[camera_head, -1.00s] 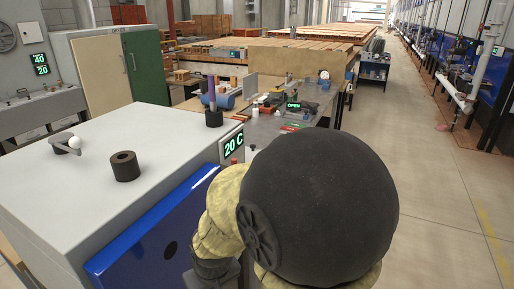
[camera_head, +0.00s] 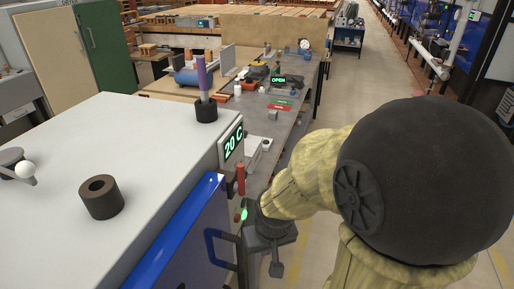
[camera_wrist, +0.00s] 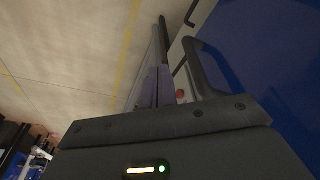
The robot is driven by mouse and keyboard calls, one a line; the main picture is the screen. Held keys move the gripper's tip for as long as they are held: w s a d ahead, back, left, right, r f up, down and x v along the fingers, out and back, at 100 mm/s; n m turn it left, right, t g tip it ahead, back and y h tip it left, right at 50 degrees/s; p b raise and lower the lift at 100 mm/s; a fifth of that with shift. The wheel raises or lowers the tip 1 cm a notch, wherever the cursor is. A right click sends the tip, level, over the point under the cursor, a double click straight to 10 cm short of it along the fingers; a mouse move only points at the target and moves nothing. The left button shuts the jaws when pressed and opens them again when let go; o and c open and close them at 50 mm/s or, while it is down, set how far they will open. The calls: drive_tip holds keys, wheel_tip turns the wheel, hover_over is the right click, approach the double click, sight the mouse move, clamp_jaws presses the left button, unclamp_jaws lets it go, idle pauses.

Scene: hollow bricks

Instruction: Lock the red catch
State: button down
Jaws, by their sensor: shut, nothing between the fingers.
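The red catch (camera_head: 240,178) is a small upright red handle on the front of the grey cabinet, just below the 20 C display, by the upper edge of the blue door (camera_head: 180,235). A small red spot, which may be part of it, shows in the wrist view (camera_wrist: 180,94). My gripper (camera_head: 277,268) is to the right of the blue door and below the catch, apart from it. In the wrist view my gripper (camera_wrist: 155,88) has its fingers together and empty, beside the dark door handle (camera_wrist: 207,70). That handle (camera_head: 222,248) also shows in the head view.
A green light (camera_head: 244,214) glows below the catch. The cabinet top (camera_head: 140,140) carries a dark hollow ring (camera_head: 101,197) and a cup holding a purple rod (camera_head: 203,77). A cluttered workbench (camera_head: 290,125) stands behind. Open floor lies to the right.

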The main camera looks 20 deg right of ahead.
drive_tip(key=m+g+p, duration=0.1)
drive_tip(key=m+p, duration=0.1)
drive_tip(key=p, duration=1)
approach(240, 180)
drive_tip(key=s+d+f, duration=0.2)
drive_tip(key=d+f, duration=0.1)
drive_tip(key=f, duration=0.5)
drive_tip(key=w+d+r+m+g+y+p, duration=0.1)
drive_tip(key=w+r+m+g+p, duration=0.2)
drive_tip(key=w+r, duration=0.8)
drive_tip(key=shift+w+d+g, duration=0.2)
drive_tip(key=shift+w+g, duration=0.4)
drive_tip(key=shift+w, duration=0.25)
drive_tip(key=shift+r, duration=0.15)
drive_tip(key=s+a+f+p, duration=0.2)
drive_tip(key=s+f+p, duration=0.3)
drive_tip(key=f, duration=0.4)
drive_tip(key=shift+s+a+f, duration=0.35)
drive_tip(key=shift+s, duration=0.05)
